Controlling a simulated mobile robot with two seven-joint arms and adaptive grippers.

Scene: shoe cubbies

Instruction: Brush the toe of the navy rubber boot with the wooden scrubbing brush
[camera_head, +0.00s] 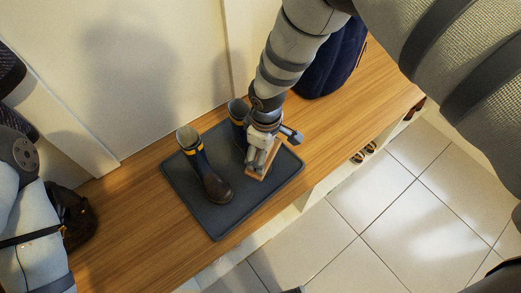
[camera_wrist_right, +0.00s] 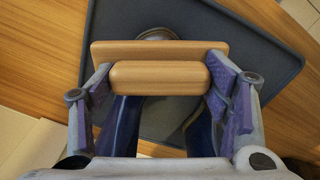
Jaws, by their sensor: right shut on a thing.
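A pair of navy boots with yellow bands and brown soles stands upright on a dark grey tray. The left boot (camera_head: 205,170) is in plain sight in the head view. The right boot (camera_head: 238,112) is mostly hidden behind my right arm. My right gripper (camera_head: 261,161) is shut on the wooden scrubbing brush (camera_wrist_right: 158,77), over the tray's right half. In the wrist view a rounded toe (camera_wrist_right: 157,34) shows just past the brush's edge. I cannot tell whether the bristles touch it. My left gripper is out of view; only its arm shows.
The tray (camera_head: 222,226) lies on a wooden bench (camera_head: 135,225) against a pale wall. A dark blue bag (camera_head: 335,62) stands at the back right. A black item (camera_head: 74,218) lies at the left by my left arm. Small sandals (camera_head: 364,153) sit below the bench's front edge.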

